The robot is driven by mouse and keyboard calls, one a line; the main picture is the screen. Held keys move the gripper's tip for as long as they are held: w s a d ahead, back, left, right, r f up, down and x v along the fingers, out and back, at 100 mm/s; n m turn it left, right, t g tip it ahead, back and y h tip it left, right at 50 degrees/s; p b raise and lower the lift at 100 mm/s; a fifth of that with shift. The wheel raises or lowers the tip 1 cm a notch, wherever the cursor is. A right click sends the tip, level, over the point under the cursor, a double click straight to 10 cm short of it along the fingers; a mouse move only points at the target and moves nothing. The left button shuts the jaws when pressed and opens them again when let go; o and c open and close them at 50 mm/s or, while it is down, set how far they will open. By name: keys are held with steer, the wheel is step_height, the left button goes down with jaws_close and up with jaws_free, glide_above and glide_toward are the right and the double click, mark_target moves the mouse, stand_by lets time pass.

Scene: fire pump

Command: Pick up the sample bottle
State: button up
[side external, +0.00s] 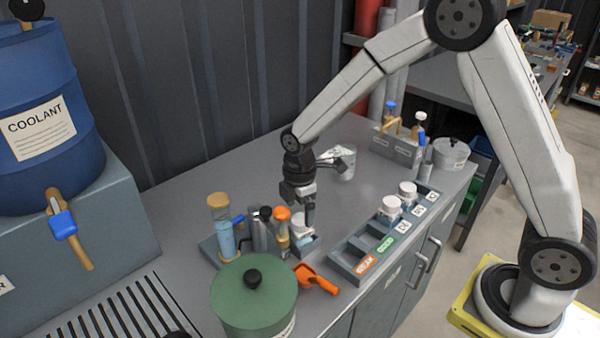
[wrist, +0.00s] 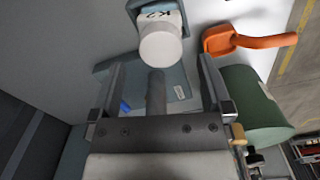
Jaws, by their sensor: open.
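A white sample bottle (wrist: 160,42) with a round white lid and a label that seems to read "K2" stands in a small blue-grey holder (wrist: 186,69) in the wrist view. In the side external view a white-capped bottle (side external: 299,226) stands in a small holder, partly hidden by my gripper (side external: 310,229). My gripper is open and points down beside it. In the wrist view the two fingers of my gripper (wrist: 158,62) are spread wide, with the lid just beyond the tips and nothing held between them.
A green lidded pot (side external: 253,298) and an orange scoop (side external: 316,280) lie close in front. A blue-filled cylinder (side external: 221,230) and an orange-capped bottle (side external: 282,232) stand to the left. A labelled rack (side external: 348,262) with two white bottles is to the right. The counter behind is mostly clear.

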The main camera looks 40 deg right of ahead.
mark_target(301, 219)
steer(key=shift+f, duration=0.9)
steer(key=shift+d+f, duration=0.1)
steer(key=shift+f, duration=2.45)
steer(key=c, duration=1.3)
steer(key=shift+r, duration=0.15)
